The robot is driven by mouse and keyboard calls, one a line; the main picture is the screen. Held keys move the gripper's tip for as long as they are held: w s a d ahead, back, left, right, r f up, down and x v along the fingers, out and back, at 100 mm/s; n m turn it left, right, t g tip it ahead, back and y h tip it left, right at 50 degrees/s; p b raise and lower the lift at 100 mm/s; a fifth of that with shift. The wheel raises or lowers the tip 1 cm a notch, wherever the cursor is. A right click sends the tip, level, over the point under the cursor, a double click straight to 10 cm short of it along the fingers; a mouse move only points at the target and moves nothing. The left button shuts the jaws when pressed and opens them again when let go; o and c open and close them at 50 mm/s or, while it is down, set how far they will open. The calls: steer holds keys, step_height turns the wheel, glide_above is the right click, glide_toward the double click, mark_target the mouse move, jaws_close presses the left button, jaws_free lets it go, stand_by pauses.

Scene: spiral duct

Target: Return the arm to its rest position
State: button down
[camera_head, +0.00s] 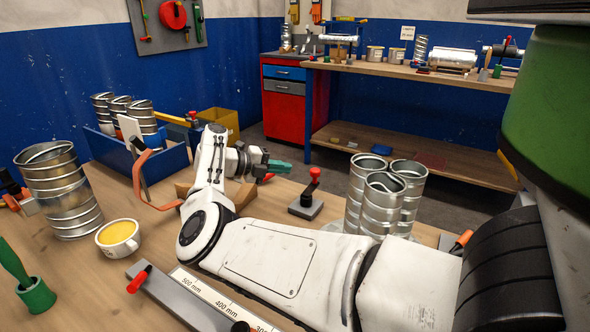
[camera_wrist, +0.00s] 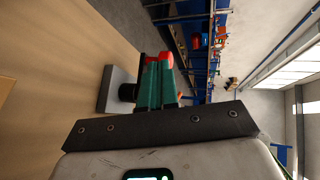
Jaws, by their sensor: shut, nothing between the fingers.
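My white arm reaches from the right across the workbench (camera_head: 275,205) and folds up at its elbow. My gripper (camera_head: 284,166) has green fingers and points right, above the bench near its far edge. In the wrist view my gripper (camera_wrist: 160,62) shows its two green fingers side by side and closed, with nothing held. A grey-based device with a red knob (camera_head: 307,202) stands a little right of the gripper in the head view. It also shows in the wrist view, where its grey base (camera_wrist: 117,90) is partly hidden behind the fingers.
Three spiral ducts (camera_head: 384,200) stand close behind my forearm. A single duct (camera_head: 60,190), a mug (camera_head: 118,237) and a steel ruler (camera_head: 215,300) are at left. A blue box (camera_head: 150,165) holds more ducts. A red cabinet (camera_head: 284,105) and a shelf bench (camera_head: 415,74) stand beyond.

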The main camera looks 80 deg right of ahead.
steer(key=v, duration=0.5)
steer(key=shift+r, duration=0.1)
